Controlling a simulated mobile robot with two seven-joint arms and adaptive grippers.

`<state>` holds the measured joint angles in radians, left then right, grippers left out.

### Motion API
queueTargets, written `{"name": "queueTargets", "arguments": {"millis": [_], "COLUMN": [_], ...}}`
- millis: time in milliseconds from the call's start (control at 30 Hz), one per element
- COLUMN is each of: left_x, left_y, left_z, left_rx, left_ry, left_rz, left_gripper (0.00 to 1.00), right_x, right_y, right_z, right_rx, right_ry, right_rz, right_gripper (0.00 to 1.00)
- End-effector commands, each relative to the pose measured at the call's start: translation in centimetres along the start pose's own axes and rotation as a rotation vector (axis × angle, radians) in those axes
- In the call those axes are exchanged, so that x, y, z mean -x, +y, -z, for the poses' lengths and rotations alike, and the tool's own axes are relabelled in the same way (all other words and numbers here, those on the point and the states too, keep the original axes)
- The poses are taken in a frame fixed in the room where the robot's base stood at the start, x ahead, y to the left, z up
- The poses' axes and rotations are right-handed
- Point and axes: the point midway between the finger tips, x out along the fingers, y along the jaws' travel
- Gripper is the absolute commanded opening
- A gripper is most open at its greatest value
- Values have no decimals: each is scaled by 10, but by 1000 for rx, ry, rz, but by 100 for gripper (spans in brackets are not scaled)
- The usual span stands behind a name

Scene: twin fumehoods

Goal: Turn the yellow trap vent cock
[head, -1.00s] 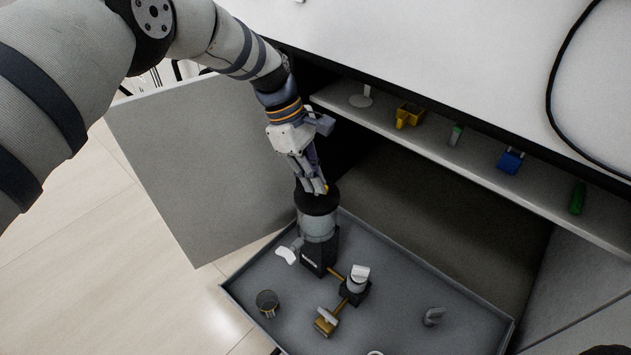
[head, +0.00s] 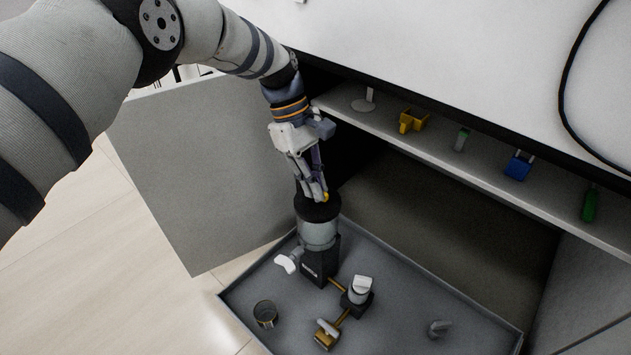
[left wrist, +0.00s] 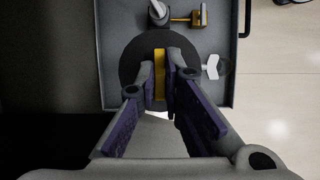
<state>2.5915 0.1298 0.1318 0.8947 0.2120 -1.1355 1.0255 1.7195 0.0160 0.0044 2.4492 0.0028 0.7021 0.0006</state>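The trap (head: 318,233) is an upright clear cylinder with a black round lid (head: 316,208) and a dark base, standing in a grey tray. The yellow vent cock (left wrist: 160,75) is a narrow bar on the lid in the left wrist view; in the head view only a bit of yellow (head: 326,197) shows by the fingertips. My left gripper (left wrist: 160,85) points down over the lid, its two fingers close on either side of the yellow bar and seemingly touching it. The fingers hide part of the cock. My right gripper is not in view.
The grey tray (head: 400,275) also holds a white-handled valve (head: 288,262), a metal ring-like cup (head: 265,313), brass fittings (head: 326,334) and a grey elbow (head: 439,328). A shelf (head: 400,138) with several small items overhangs behind. An open cabinet door (head: 205,170) stands left.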

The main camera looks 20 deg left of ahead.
Motion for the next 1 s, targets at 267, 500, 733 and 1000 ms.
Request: {"name": "queueTargets", "arguments": {"millis": [267, 500, 733, 1000], "left_x": [0, 18, 80, 119], "left_y": [0, 1, 1, 0], "left_z": [0, 0, 1, 0], "left_rx": [-1, -1, -1, 0], "left_ry": [1, 2, 3, 2], "left_rz": [1, -4, -4, 1], "left_gripper": [28, 28, 28, 28], "right_x": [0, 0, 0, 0], "right_y": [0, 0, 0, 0], "right_z": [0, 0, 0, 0], "right_rx": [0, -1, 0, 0], "right_ry": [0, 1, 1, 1], "right_rz": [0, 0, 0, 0], "right_gripper": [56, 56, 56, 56]}}
